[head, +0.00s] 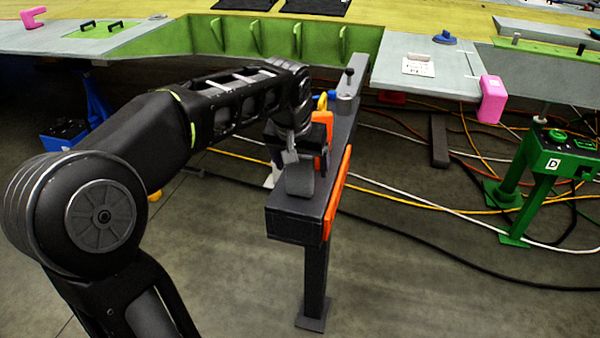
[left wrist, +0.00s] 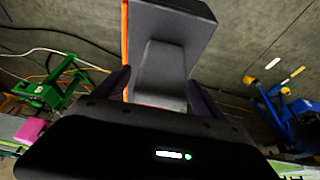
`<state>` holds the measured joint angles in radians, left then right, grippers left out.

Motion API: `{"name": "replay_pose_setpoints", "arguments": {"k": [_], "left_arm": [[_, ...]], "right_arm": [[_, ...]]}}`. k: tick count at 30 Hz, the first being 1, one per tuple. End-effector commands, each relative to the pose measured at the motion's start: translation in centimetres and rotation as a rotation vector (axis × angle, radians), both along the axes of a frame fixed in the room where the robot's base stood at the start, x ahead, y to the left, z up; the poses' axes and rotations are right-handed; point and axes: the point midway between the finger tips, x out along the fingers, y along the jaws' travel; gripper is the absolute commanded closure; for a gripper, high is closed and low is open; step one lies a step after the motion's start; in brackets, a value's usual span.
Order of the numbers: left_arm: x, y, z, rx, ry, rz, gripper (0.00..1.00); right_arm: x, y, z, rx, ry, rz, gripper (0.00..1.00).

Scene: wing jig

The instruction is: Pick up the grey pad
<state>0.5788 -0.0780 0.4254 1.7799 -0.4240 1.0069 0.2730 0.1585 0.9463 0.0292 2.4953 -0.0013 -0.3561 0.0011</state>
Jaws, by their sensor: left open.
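The grey pad (head: 300,181) sits on top of the near end of a dark grey beam (head: 292,222). In the left wrist view the pad (left wrist: 161,72) stands between the two dark fingers of my left gripper (left wrist: 160,92), one on each side. In the head view my left gripper (head: 303,155) is at the pad's far end, pointing down over the beam. Its fingers are open, and I cannot tell whether either one touches the pad. The gripper hides the far part of the pad. My right gripper is not in view.
The beam stands on a post and runs back to the green and grey jig (head: 408,83). An orange strip (head: 338,190) lies along its right side. A black-knobbed pin (head: 348,82) rises farther back. A green stand (head: 548,165) is at right. Cables cross the floor.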

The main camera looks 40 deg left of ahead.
Motion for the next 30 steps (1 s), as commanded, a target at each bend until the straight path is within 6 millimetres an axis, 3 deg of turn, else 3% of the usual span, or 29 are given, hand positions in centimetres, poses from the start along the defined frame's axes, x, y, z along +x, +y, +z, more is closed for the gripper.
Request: {"name": "replay_pose_setpoints", "arguments": {"k": [17, 30], "left_arm": [[0.04, 0.0, -0.04, 0.0, -0.001, 0.0, 0.2], [0.04, -0.01, -0.04, 0.0, -0.001, 0.0, 0.54]], "right_arm": [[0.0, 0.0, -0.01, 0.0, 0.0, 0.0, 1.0], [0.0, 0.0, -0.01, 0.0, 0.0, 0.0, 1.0]]}}
